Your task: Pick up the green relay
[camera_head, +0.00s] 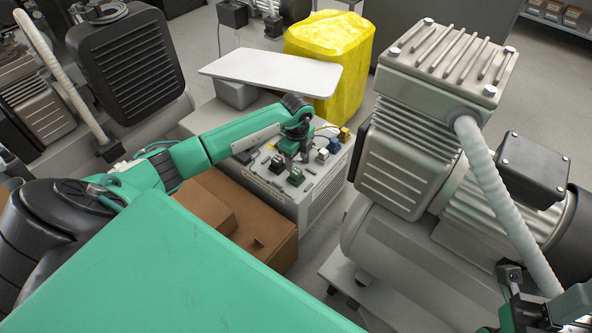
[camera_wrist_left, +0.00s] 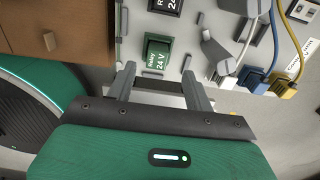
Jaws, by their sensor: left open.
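The green relay (camera_wrist_left: 157,52), a small block marked 24 V, sits on the grey panel in the left wrist view, between and just beyond my left gripper's fingertips.
A black relay (camera_wrist_left: 166,5) sits beyond the green one. Blue and yellow plugs (camera_wrist_left: 284,82) with cables are to the right. A brown cardboard box (camera_head: 240,215) stands beside the grey unit (camera_head: 318,200). A large compressor (camera_head: 400,165) stands close on the right.

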